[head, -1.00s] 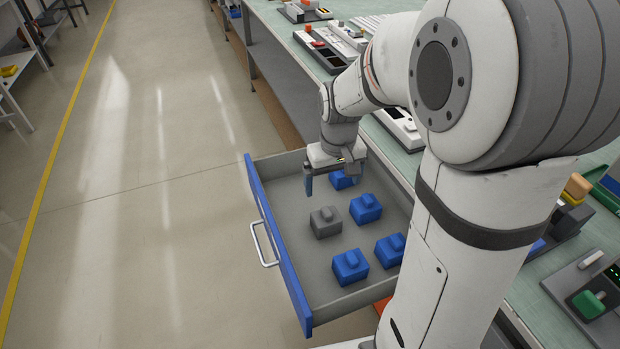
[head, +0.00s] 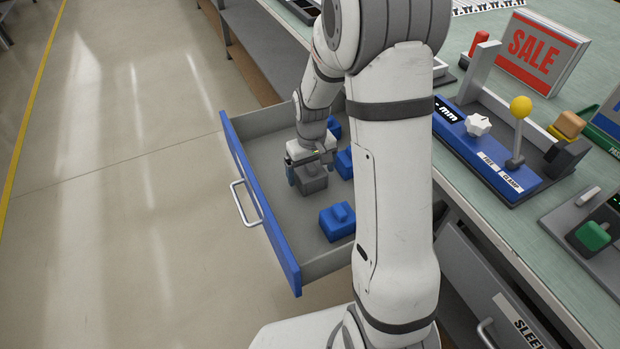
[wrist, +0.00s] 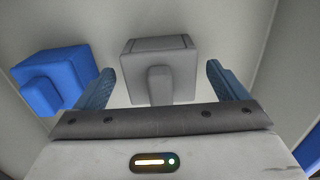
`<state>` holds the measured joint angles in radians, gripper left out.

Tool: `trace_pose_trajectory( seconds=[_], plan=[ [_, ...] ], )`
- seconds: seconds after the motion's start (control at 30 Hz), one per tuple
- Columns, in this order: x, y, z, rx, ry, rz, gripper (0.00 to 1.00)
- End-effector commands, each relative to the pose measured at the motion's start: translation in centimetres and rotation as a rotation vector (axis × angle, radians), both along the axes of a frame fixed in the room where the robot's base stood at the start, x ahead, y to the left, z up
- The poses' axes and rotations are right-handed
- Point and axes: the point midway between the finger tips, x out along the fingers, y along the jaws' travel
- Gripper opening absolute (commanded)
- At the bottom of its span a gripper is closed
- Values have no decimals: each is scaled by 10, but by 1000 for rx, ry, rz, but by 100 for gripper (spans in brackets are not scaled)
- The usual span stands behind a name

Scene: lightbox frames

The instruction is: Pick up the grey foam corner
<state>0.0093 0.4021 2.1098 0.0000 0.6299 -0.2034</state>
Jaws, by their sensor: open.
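The grey foam corner (head: 311,179) is a grey block with a raised knob, lying on the floor of the open drawer (head: 265,233). In the wrist view the grey foam corner (wrist: 158,72) sits between the two blue fingers of my gripper (wrist: 160,86), with a gap on each side. In the head view my gripper (head: 310,170) is low over the block, and its far finger is hidden. My gripper is open and holds nothing.
Blue foam pieces lie in the drawer, one (head: 338,221) nearer the front and one (head: 345,163) close to the right of my gripper. In the wrist view a blue piece (wrist: 52,82) is beside the left finger. The blue drawer front (head: 255,205) stands on the left.

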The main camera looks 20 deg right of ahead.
Motion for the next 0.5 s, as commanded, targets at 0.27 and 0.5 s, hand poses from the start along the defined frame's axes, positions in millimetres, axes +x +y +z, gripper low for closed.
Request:
trace_pose_trajectory(
  seconds=[0.27, 0.5],
  plan=[
    [0, 0, -7, 0, 0, 1, 93],
    [0, 1, -7, 0, 0, 1, 76]
  ],
)
